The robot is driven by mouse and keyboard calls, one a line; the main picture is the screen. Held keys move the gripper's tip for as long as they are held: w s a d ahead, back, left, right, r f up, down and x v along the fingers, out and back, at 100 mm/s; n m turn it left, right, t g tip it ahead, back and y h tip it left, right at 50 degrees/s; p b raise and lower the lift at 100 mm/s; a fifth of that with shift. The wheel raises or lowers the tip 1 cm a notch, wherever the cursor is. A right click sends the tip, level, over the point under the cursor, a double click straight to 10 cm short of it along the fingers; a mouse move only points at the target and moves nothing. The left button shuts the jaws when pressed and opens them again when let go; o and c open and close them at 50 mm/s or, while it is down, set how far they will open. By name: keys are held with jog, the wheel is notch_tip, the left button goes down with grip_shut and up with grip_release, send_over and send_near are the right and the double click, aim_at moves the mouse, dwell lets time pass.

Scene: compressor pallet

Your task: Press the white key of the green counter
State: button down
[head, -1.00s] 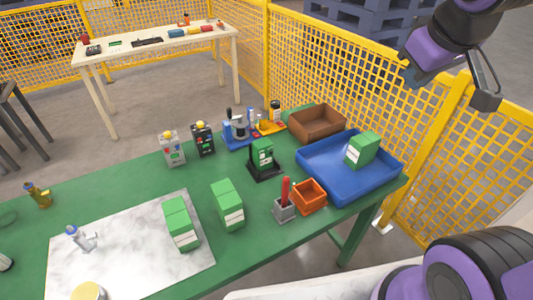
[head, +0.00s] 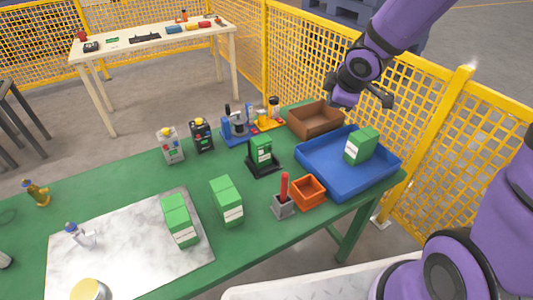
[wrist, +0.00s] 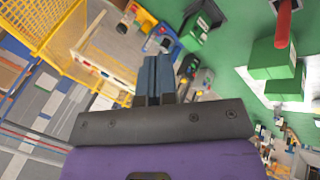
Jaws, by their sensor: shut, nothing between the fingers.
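The green counter (head: 262,150) stands upright on a black base near the middle of the green table's far side. It has a pale front panel; its white key is too small to make out. It seems to show at the top of the wrist view too (wrist: 201,27). My gripper (head: 388,98) is above and behind the blue tray, to the right of the counter and well apart from it. In the wrist view its fingers (wrist: 155,78) are together with nothing between them.
The blue tray (head: 378,178) holds a green and white box. A brown bin (head: 316,120), an orange bin (head: 309,194) and a grey block with a red stick (head: 284,205) are near the counter. Green boxes (head: 227,200) stand at the front. A yellow fence (head: 430,140) runs behind.

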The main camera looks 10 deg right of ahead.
aim_at(261, 152)
jog(key=a+f+n+g+y, duration=0.1)
jog(key=a+f+n+y, duration=0.2)
jog(key=a+f, duration=0.2)
jog(key=a+f+n+g+y, duration=0.1)
jog(key=a+f+n+y, duration=0.2)
jog(key=f, duration=0.7)
jog(key=shift+w+a+f+n, duration=0.15)
jog(key=shift+w+a+n, duration=0.25)
jog(key=shift+a, duration=0.5)
jog(key=shift+s, duration=0.1)
jog(key=w+a+f, duration=0.4)
jog(key=f, duration=0.1)
jog(key=w+a+f, duration=0.2)
jog(key=w+f, duration=0.1)
jog(key=shift+a, duration=0.25)
